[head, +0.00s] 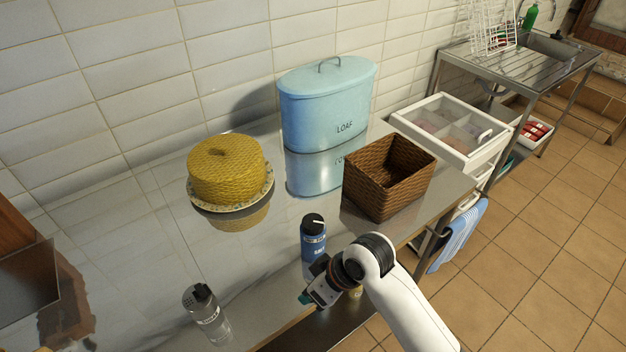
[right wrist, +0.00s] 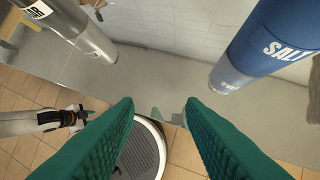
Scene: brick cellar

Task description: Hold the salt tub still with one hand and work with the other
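The salt tub (head: 313,240) is a blue cylinder with a dark lid, standing upright on the shiny steel worktop (head: 130,240) near its front edge. It also shows at the upper right of the right wrist view (right wrist: 262,45). My right gripper (head: 309,296) is in front of the tub, in the head view just below it. Its green fingers (right wrist: 160,106) are apart with nothing between them, and the tub is outside them, to the right. My left gripper (right wrist: 82,116) shows small at the left of the right wrist view; its opening is too small to tell.
A yellow domed cover (head: 226,168) on a plate, a blue loaf bin (head: 327,108) and a wicker basket (head: 388,176) stand behind.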

